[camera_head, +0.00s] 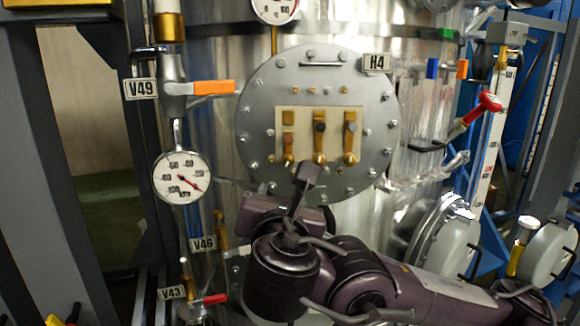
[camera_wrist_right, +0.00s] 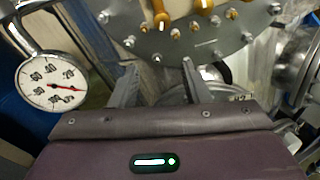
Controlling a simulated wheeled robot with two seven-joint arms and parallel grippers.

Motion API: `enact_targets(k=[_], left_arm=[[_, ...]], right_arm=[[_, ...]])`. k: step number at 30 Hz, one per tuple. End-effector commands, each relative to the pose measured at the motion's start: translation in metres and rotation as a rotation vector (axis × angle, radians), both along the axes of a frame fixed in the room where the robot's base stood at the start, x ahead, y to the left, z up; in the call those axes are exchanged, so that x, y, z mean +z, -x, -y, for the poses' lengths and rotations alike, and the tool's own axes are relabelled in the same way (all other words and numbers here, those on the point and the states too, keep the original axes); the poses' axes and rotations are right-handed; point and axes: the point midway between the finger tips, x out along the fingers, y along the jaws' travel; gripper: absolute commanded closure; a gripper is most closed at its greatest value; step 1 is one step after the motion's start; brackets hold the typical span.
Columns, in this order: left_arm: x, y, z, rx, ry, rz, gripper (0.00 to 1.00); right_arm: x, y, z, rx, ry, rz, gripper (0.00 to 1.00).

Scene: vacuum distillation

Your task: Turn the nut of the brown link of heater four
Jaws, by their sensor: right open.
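The heater four cover, a round grey bolted flange (camera_head: 255,105) labelled H4 (camera_head: 376,63), faces me in the head view. A cream plate on it carries brass-brown links and nuts: a left terminal (camera_head: 288,158), a middle link (camera_head: 319,143) and a right link (camera_head: 350,138). I cannot tell which one is the brown link meant. My right gripper (camera_head: 303,178) is just below the plate, in front of the flange's lower edge. In the right wrist view its fingers (camera_wrist_right: 158,80) are apart and empty, with the flange (camera_wrist_right: 185,42) and brass nuts (camera_wrist_right: 161,17) beyond them.
A pressure gauge (camera_head: 182,177) hangs to the left, below an orange-handled valve (camera_head: 213,87) labelled V49. A red-handled valve (camera_head: 489,101) is at the right. Round grey covers (camera_head: 448,245) stand at the lower right, near my right arm. Grey posts frame the left side.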

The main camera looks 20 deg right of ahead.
Motion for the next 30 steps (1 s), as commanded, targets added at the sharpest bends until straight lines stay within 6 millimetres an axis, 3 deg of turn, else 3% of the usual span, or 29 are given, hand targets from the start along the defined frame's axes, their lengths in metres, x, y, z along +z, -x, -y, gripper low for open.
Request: enact_targets(k=[1, 6, 21, 30], left_arm=[[0.0, 0.0, 0.0, 0.0, 0.0, 0.0, 0.57], [0.001, 0.0, 0.0, 0.0, 0.0, 0.0, 0.57], [0.019, -0.002, 0.0, 0.0, 0.001, 0.003, 0.57], [0.02, -0.002, 0.0, 0.0, 0.0, 0.003, 0.57]], right_arm=[[0.013, 0.003, 0.004, -0.014, 0.059, 0.02, 0.57], [0.028, 0.005, 0.011, -0.036, 0.158, 0.038, 0.57], [0.03, -0.059, 0.032, -0.038, 0.159, 0.038, 0.57], [0.028, -0.068, 0.034, -0.036, 0.158, 0.038, 0.57]])
